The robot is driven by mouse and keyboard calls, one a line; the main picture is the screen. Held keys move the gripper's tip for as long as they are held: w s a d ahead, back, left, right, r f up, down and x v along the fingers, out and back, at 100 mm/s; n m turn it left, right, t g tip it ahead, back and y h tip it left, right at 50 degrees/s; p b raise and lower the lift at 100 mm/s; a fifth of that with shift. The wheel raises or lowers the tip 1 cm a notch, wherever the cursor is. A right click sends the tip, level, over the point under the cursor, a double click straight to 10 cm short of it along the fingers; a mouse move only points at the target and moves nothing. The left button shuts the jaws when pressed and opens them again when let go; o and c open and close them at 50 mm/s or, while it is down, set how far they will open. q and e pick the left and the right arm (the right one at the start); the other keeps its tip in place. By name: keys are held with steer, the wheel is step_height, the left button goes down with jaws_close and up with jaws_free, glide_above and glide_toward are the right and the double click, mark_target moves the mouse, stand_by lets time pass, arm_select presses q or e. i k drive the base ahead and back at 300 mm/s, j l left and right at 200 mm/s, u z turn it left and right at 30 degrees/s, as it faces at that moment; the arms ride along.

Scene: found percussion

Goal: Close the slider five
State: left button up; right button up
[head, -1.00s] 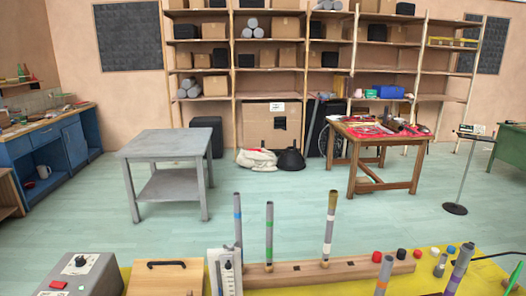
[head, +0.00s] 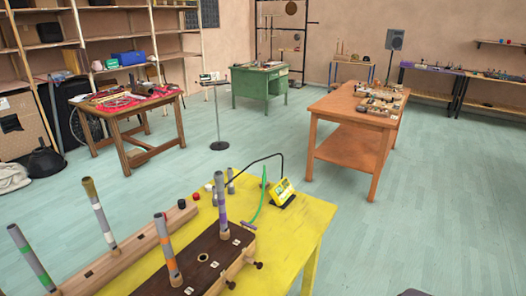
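No slider that I can make out as slider five shows in the head view now. The yellow table (head: 300,236) fills the lower middle. On it lie a long light wooden block (head: 135,257) with upright grey tubes and a dark-topped wooden block (head: 205,262) with more banded tubes and wooden pegs on its near side. A small yellow device (head: 283,192) on a dark stand sits near the table's far edge. Neither of my grippers is in view.
A wooden table (head: 340,117) with small parts stands at right. A red-topped table (head: 130,125) stands at left, a green desk (head: 259,85) behind. A thin stand (head: 219,120) is on the floor between. The floor at right (head: 450,190) is clear.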

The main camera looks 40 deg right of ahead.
mark_target(259, 265)
steer(key=z, duration=1.1)
